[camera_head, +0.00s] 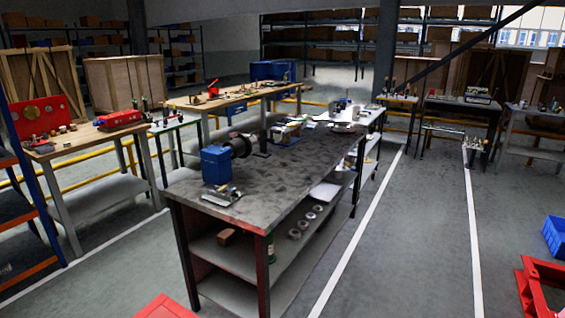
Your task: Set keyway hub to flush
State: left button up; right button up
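No gripper of mine is in the camera_head view. I cannot pick out the keyway hub for certain at this distance. A blue block-shaped machine (216,165) stands on the near grey workbench (272,187). A dark round part (241,145) sits just behind and to the right of it; whether the two are joined is unclear. A small metal plate or tray with small parts (222,196) lies in front of the blue machine, near the bench's left front edge.
The bench has a lower shelf with a small brown box (228,237) and several round metal parts. A red frame (543,287) and a blue crate (555,236) stand on the floor at the right. Wooden-topped benches (75,140) stand at the left. The aisle right of the bench is clear.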

aim_at(241, 146)
jog(key=i+l+u, duration=0.85)
jog(key=i+l, duration=0.25)
jog(key=l, duration=0.2)
